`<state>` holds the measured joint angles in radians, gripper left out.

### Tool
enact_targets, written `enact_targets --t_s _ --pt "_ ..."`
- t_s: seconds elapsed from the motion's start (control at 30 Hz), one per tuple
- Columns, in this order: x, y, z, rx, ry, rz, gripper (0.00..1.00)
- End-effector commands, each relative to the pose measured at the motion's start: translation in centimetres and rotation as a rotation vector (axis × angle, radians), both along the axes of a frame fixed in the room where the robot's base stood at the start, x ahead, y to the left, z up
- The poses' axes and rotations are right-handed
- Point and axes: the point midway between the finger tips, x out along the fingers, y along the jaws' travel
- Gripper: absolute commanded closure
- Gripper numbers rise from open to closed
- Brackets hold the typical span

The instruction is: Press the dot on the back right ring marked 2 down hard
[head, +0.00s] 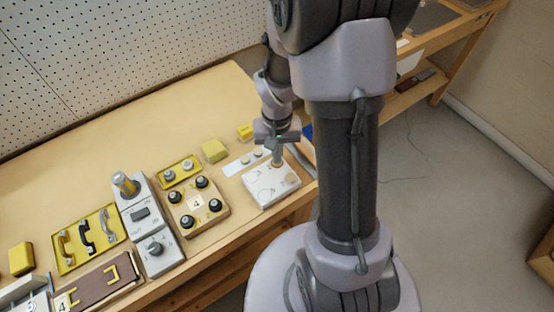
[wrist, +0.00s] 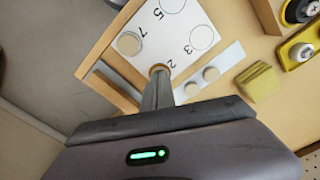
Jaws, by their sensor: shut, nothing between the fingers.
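The white plate (head: 262,190) lies on the bench, and it also shows in the wrist view (wrist: 172,22), printed with rings and the numbers 2, 3, 5 and 7. A round tan dot (wrist: 157,67) beside the 2 is mostly hidden by my fingertips. Another pale dot (wrist: 129,43) lies by the 7. My gripper (head: 277,163) is shut and empty, pointing down at the plate's back right part. In the wrist view its fingertips (wrist: 157,77) overlap the dot by the 2. I cannot tell whether they touch it.
A white strip with two pale discs (wrist: 211,74) lies just behind the plate. A yellow block (head: 215,150) stands behind it to the left. A wooden block with black knobs (head: 197,204) is left of the plate. The bench's front edge is close.

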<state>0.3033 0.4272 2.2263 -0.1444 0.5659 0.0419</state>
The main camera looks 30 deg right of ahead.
Motion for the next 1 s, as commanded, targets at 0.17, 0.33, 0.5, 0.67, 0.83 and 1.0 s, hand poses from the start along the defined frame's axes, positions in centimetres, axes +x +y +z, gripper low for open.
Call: enact_targets --t_s 0.17,0.33,0.5,0.67,0.83,1.0 --pt "0.0 0.0 -0.2 0.000 0.001 0.000 1.00" --pt "0.0 0.0 -0.1 0.001 0.002 0.000 1.00" --pt "0.0 0.0 -0.1 0.000 0.001 0.000 1.00" --pt "0.0 0.0 -0.2 0.000 0.001 0.000 1.00" --pt "-0.1 0.0 0.2 0.001 0.002 0.000 1.00" --pt "0.0 0.0 2.0 0.000 0.001 0.000 1.00"
